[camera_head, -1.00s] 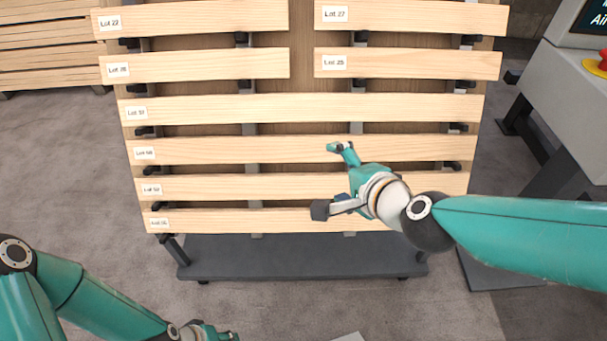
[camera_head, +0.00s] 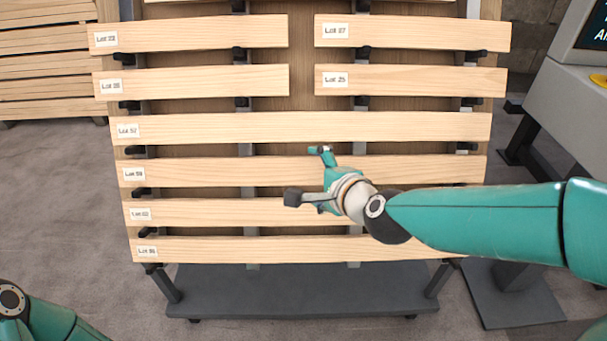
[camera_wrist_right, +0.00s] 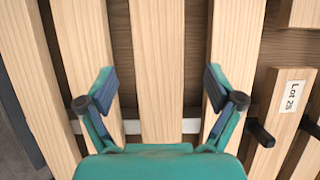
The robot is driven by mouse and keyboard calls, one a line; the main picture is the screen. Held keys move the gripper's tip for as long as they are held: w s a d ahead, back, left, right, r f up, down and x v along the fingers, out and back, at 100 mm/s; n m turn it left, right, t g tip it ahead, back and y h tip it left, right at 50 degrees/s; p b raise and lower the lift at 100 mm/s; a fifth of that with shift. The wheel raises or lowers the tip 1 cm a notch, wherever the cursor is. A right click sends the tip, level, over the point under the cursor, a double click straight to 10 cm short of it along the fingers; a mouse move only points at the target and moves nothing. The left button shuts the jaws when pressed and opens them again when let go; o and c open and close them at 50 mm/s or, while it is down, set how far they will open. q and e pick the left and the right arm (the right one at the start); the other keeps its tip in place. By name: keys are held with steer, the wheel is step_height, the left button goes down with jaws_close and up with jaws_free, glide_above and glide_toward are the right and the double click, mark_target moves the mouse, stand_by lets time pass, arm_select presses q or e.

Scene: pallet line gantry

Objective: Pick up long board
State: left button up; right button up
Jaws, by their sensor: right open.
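Several long boards of pale wood lie across a rack, one above another. The topmost long board (camera_head: 220,127) is labelled Lot 57. The second long board (camera_head: 220,170) has a label too small to read surely; in the right wrist view it runs up the middle (camera_wrist_right: 157,70). My right gripper (camera_head: 307,174) is open and empty in front of this second board. In the right wrist view its two fingers (camera_wrist_right: 160,84) appear on either side of that board, overlapping the neighbouring boards. I cannot tell how close they are. My left gripper is out of view; only my left arm shows.
Shorter boards labelled Lot 27 (camera_head: 420,32) and Lot 25 (camera_head: 420,80) sit higher on the rack, with others left of them. Black pegs stick out between rows. A grey console (camera_head: 570,110) stands right, a wooden stack (camera_head: 45,70) left.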

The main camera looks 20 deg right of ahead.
mark_target(303, 172)
steer(key=x, duration=0.2)
steer(key=b+x, duration=0.1)
steer(key=x, duration=0.1)
steer(key=shift+s+a+f, duration=0.1)
steer(key=shift+a+f, duration=0.05)
steer(key=shift+a, duration=0.2)
steer(key=shift+w+a+f, duration=0.1)
steer(key=shift+w+f, duration=0.1)
steer(key=shift+w, duration=0.4)
steer(key=c, duration=1.4)
steer(key=shift+c, duration=1.3)
steer(key=shift+s+r, duration=0.1)
steer(key=shift+r, duration=0.05)
